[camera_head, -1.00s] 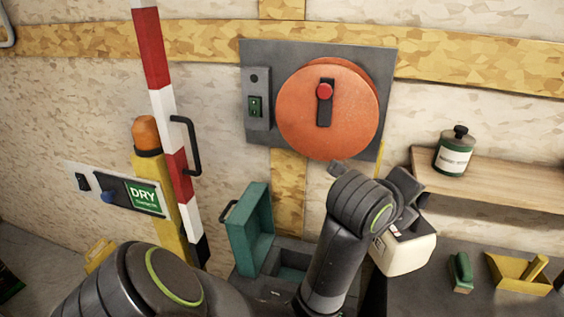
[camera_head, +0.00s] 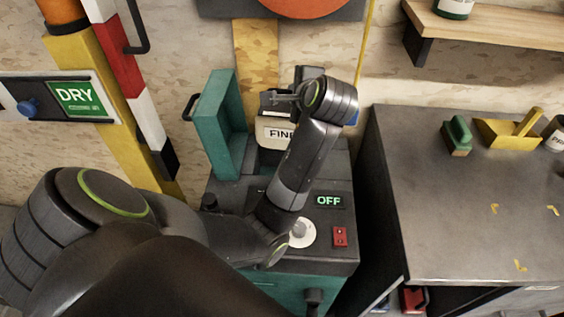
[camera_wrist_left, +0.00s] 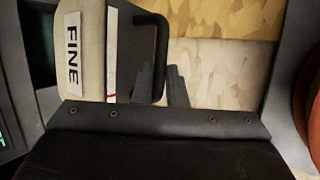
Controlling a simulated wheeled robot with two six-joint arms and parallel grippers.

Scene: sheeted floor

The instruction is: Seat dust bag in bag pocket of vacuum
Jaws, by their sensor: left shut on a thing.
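The cream dust bag (camera_head: 270,133) with a "FINE" label is at the back of the vacuum, beside its raised lid. My left gripper (camera_head: 282,98) is shut on the bag's dark handle. In the left wrist view, the handle (camera_wrist_left: 161,45) runs down between the two fingertips (camera_wrist_left: 161,86), and the bag (camera_wrist_left: 92,75) is at left. The vacuum (camera_head: 330,258) has a dark top, a teal front and a display reading OFF. Its teal lid (camera_head: 213,130) stands open. My arm and the bag hide the pocket, so I cannot tell whether the bag is inside it or above it. My right gripper is out of view.
A grey workbench (camera_head: 430,220) stands at right, with a green brush (camera_head: 457,135) and a yellow tray (camera_head: 505,130) at its back. A wooden shelf (camera_head: 500,22) is above. A yellow post (camera_head: 120,125) and a red-and-white barrier arm (camera_head: 115,60) stand at left.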

